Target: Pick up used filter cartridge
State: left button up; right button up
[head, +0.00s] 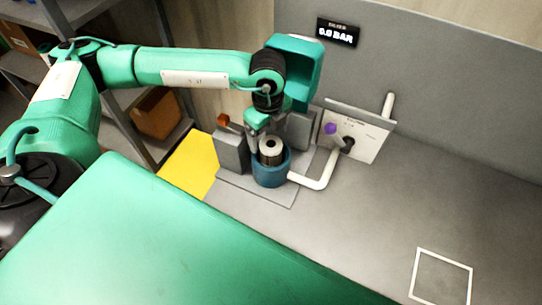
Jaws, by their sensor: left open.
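The used filter cartridge (271,150) is a pale cylinder with a dark centre hole. It stands upright inside a blue round housing (270,178), with its top showing above the rim. My left gripper (262,138) points down right at the cartridge, its fingers open. The near finger overlaps the cartridge's left side in the picture; I cannot tell whether it touches. The far finger is partly hidden. My right gripper is not in view.
Grey blocks (231,152) flank the housing. A white pipe (320,178) runs right to a panel with a purple knob (330,128). A display (338,32) reads 0.0 BAR. A yellow area (188,166) lies left. A white square outline (441,277) marks clear bench at right.

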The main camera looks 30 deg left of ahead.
aim_at(271, 144)
pick_arm(q)
jog(key=f, duration=0.1)
jog(key=f+p, duration=0.2)
jog(key=shift+d+f, duration=0.3)
jog(key=shift+f, duration=0.1)
jog(key=shift+w+f+p, duration=0.1)
jog(key=shift+f+p, duration=0.2)
jog(key=shift+f, duration=0.15)
jog(key=c, duration=1.6)
jog(key=shift+r, duration=0.15)
